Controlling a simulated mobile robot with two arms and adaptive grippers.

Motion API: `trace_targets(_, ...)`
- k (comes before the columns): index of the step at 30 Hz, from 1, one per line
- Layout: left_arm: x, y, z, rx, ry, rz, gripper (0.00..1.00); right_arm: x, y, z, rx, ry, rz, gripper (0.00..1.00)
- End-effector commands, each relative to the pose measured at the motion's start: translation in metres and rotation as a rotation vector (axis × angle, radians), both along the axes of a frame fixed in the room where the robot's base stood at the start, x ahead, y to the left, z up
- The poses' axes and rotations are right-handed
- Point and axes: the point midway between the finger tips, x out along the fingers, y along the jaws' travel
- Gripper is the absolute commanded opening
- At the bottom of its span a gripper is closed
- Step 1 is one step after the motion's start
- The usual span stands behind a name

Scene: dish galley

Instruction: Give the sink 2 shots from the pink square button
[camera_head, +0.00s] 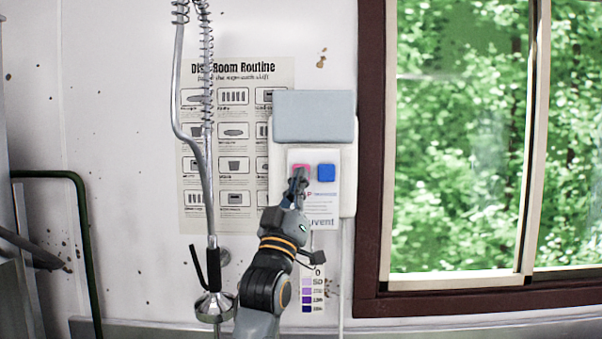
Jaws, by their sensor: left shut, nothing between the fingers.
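The pink square button (301,169) sits on a white wall dispenser panel (346,190), to the left of a blue square button (326,172). My left gripper (300,177) is shut and empty, its fingertips at the lower part of the pink button. The fingers cover part of the button, and I cannot tell whether they touch it or press it in. The sink itself is not clearly in view. My right gripper is not in view.
A grey box cover (314,116) juts out just above the buttons. A spray hose with a metal head (215,305) hangs left of my arm. A poster (233,75) is on the wall behind. A dark-framed window (371,150) stands to the right.

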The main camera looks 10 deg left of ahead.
Motion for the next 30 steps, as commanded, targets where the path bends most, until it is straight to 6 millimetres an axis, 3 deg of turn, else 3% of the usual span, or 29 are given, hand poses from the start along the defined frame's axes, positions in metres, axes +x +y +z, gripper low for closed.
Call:
trace_targets(7,0.0127,0.0030,0.0003,-0.001,0.000,0.000,0.00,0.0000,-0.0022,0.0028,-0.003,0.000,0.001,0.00)
trace_targets(30,0.0132,0.0030,-0.0003,-0.001,0.000,0.000,0.00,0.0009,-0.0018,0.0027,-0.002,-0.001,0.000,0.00)
